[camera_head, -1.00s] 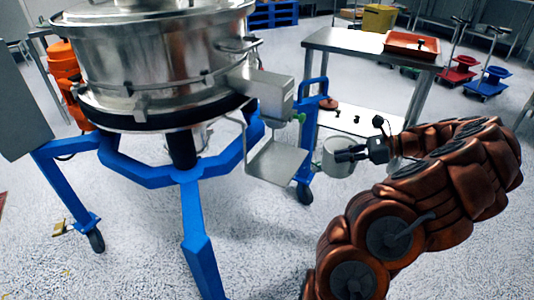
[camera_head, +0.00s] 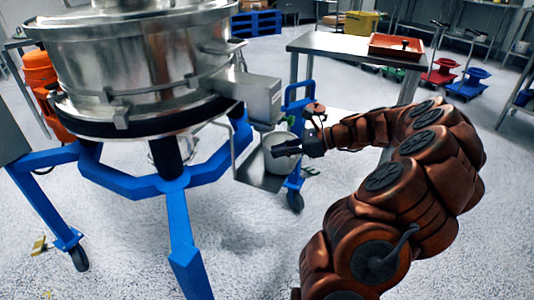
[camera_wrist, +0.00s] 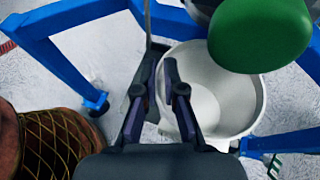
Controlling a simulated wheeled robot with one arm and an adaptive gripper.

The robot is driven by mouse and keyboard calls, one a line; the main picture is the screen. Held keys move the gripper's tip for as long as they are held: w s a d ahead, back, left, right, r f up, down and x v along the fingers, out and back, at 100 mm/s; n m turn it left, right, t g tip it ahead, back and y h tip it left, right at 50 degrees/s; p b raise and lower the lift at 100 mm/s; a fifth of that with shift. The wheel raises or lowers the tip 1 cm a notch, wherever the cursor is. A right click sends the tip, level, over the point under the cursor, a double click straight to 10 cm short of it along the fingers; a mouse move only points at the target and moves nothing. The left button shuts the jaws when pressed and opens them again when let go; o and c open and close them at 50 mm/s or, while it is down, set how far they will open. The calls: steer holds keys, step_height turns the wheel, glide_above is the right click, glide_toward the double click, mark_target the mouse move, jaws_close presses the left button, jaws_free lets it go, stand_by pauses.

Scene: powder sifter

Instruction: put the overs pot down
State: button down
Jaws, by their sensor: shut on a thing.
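The overs pot (camera_head: 282,162) is a pale round pot with an open top. In the head view it is at the small metal shelf (camera_head: 250,175) below the sifter's side spout (camera_head: 258,95). Whether its base touches the shelf cannot be told. My gripper (camera_head: 284,149) is shut on the pot at its near side. In the wrist view, the fingers (camera_wrist: 170,85) lie at the left of the pot (camera_wrist: 232,105). Its pale inside looks empty. A green rounded part (camera_wrist: 260,35) hides part of its far rim.
The steel sifter (camera_head: 140,65) stands on a blue wheeled frame (camera_head: 180,215). Behind is a steel table (camera_head: 330,42) with an orange tray (camera_head: 397,46). A blue trolley part (camera_head: 295,183) is close to the pot.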

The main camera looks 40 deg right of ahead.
steer(key=b+x, duration=0.1)
steer(key=x, duration=0.2)
steer(key=shift+w+a+r+b, duration=0.2)
steer(key=shift+w+a+b, duration=0.15)
steer(key=shift+w+a, duration=0.05)
steer(key=shift+r, duration=0.1)
steer(key=c, duration=1.3)
jaws_free()
